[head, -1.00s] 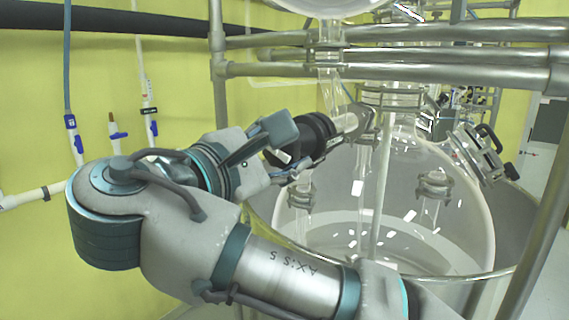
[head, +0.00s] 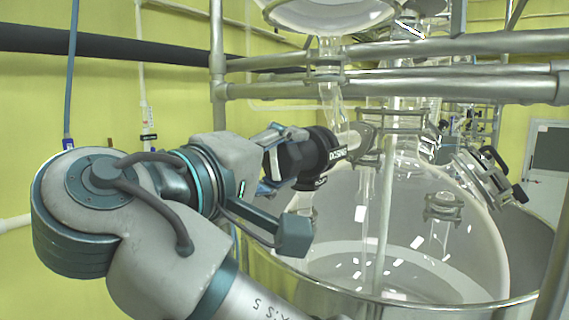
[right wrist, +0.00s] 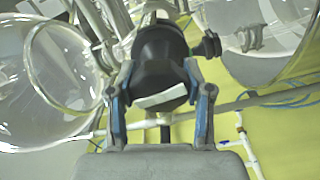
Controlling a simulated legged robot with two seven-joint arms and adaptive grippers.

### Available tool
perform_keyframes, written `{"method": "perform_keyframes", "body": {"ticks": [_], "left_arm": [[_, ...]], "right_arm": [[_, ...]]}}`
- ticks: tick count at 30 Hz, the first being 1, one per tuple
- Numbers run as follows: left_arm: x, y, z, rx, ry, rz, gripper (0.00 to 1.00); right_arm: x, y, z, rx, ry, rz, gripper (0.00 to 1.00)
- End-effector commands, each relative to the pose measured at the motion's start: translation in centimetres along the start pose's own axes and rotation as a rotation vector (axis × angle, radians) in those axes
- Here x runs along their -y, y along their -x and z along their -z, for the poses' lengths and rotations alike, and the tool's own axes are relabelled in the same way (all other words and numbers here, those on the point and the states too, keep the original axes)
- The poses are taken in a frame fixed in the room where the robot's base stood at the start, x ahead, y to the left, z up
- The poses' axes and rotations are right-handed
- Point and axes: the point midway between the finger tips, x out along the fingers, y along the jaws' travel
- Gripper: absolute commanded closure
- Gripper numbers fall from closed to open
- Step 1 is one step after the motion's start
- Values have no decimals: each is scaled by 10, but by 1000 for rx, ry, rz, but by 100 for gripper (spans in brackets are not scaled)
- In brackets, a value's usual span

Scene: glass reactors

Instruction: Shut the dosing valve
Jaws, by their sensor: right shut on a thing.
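The dosing valve's black knob (head: 318,150) sits on the glass pipework above the large reactor vessel (head: 470,240), with a white "DOSING" label facing my head camera. My right gripper (head: 285,160) reaches it from the left and is shut on the knob. In the right wrist view, the black knob (right wrist: 160,55) lies between the two fingers of my right gripper (right wrist: 160,97), with a pale label strip on its near part. The fingers hide part of the knob's sides. My left gripper is not in view.
Metal rails (head: 440,88) run across behind and above the valve. A glass tube (head: 333,95) comes down close to the knob. A clamped port with a black handle (head: 490,175) stands at the right. A steel bowl rim (head: 400,298) surrounds the vessel below.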

Motion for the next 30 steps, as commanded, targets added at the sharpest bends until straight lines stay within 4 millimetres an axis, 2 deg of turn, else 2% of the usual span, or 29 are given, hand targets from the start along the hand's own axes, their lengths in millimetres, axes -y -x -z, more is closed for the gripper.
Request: {"method": "perform_keyframes", "body": {"ticks": [1,15,30], "left_arm": [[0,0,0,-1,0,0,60],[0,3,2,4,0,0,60],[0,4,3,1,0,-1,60]], "right_arm": [[8,2,2,0,-29,13,84],[8,0,3,3,-339,14,84],[8,-1,2,4,-415,12,84]]}}
